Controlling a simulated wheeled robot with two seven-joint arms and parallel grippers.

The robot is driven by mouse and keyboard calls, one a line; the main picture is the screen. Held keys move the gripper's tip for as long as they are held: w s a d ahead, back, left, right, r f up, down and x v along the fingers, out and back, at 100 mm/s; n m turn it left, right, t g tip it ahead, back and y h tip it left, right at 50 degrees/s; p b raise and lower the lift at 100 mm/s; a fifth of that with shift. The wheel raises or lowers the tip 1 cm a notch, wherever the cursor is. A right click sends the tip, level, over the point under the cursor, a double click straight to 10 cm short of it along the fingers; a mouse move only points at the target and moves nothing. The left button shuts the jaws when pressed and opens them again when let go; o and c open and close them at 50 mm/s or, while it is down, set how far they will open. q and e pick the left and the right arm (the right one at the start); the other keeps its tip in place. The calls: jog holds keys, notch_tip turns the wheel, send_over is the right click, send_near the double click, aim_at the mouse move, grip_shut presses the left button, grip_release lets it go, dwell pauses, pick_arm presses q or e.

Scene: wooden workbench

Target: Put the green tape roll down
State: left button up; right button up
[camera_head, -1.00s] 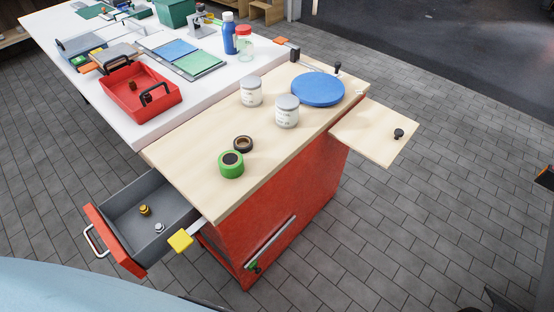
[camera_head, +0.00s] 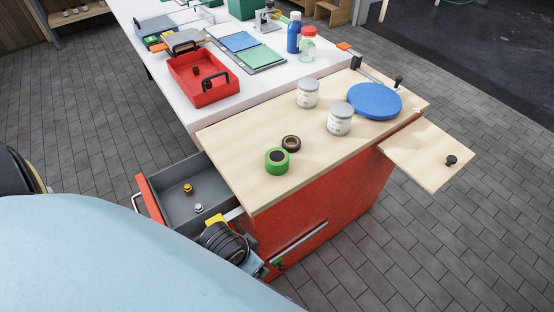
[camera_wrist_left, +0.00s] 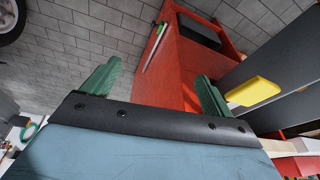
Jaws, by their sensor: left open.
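The green tape roll (camera_head: 277,161) with a dark core rests on the light wooden top (camera_head: 237,145) of the red cabinet, near its front left part. A smaller dark brown tape roll (camera_head: 291,142) lies just behind it. No gripper touches either roll. My left gripper (camera_wrist_left: 152,82) is open and empty, its two green fingers spread, in the left wrist view. They point toward the red cabinet side, below the worktop. In the head view my dark wrist is beside the open drawer, and the fingers cannot be made out. My right gripper is not in view.
The grey drawer (camera_head: 177,212) stands open with small knobs inside. A yellow block (camera_wrist_left: 254,91) is close to my left gripper. Two white cans (camera_head: 340,119) and a blue disc (camera_head: 375,101) stand farther back. A red tray (camera_head: 217,94) is on the white table.

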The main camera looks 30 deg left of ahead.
pick_arm(q)
jog(key=w+d+r+m+t, duration=0.3)
jog(key=w+r+m+t, duration=0.85)
jog(key=w+r, duration=1.1)
jog(key=d+r+m+g+h, duration=0.2)
jog(key=d+r+m+h, duration=0.3)
jog(key=d+m+h, duration=0.6)
jog(key=d+r+m+g+h, duration=0.35)
jog(key=r+m+h, duration=0.25)
jog(key=m, duration=0.9)
jog(key=m+g+y, duration=1)
jog(key=m+y, duration=0.5)
jog(key=y, duration=0.2)
send_over(278, 156)
jog(key=f, duration=1.8)
jog(key=shift+w+f, duration=0.35)
jog(key=shift+w, duration=0.05)
jog(key=shift+s+f, duration=0.15)
jog(key=shift+f, duration=0.6)
jog(key=f, duration=0.3)
jog(key=shift+s+f+b, duration=0.3)
jog(key=shift+f, duration=0.3)
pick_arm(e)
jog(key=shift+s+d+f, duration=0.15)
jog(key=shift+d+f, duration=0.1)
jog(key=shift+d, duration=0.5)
